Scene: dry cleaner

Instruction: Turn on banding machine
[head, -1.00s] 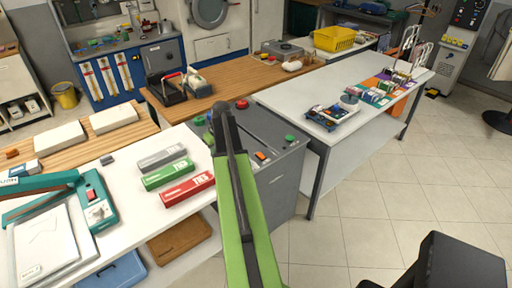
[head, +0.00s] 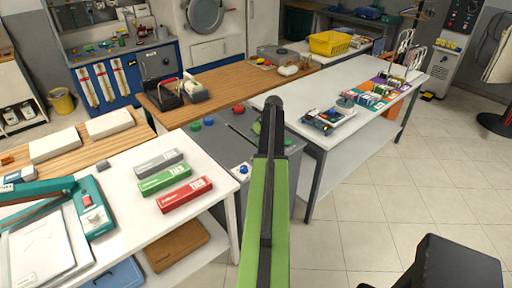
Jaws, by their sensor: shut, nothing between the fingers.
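A grey waist-high cabinet (head: 221,143) with coloured buttons on its dark top stands between the two white tables; it looks like the banding machine. On it are a red button (head: 238,107), a blue button (head: 208,121), a green button (head: 195,125), another green button (head: 288,141) and a blue knob (head: 243,169) near its front edge. My green-and-black arm reaches over the cabinet and covers part of its top. My gripper is not visible; the arm's rounded dark end hides what lies beyond it.
The left white table holds three boxes, grey, green and red (head: 185,194), and a teal device (head: 95,207) with a red switch. The right white table (head: 335,137) carries a tray of small items and coloured packs. A wooden table (head: 222,99) stands behind.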

